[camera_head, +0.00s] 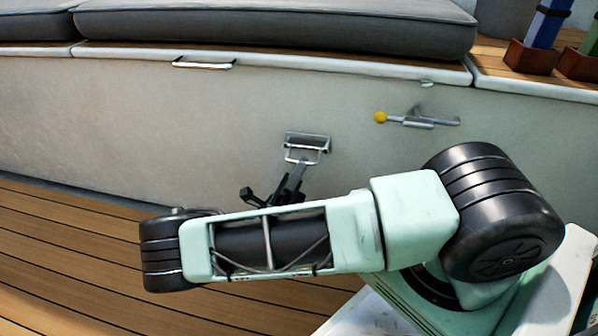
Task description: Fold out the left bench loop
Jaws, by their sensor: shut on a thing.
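The left bench loop (289,154) is a small silver bail on a metal plate, set in the pale bench front at the middle of the view. Its lower part stands a little out from the plate. My gripper (301,164) reaches up to the loop from below, and its dark fingers are shut on the loop's lower bar. The fingertips are small here and partly cover the bar. My arm hides the floor and the lower bench wall in front of it.
A silver handle (203,64) sits under the bench edge at upper left. A latch with a yellow knob (380,118) is on the wall to the right. Grey cushions (270,25) lie on top. Wooden deck (60,250) is clear at left.

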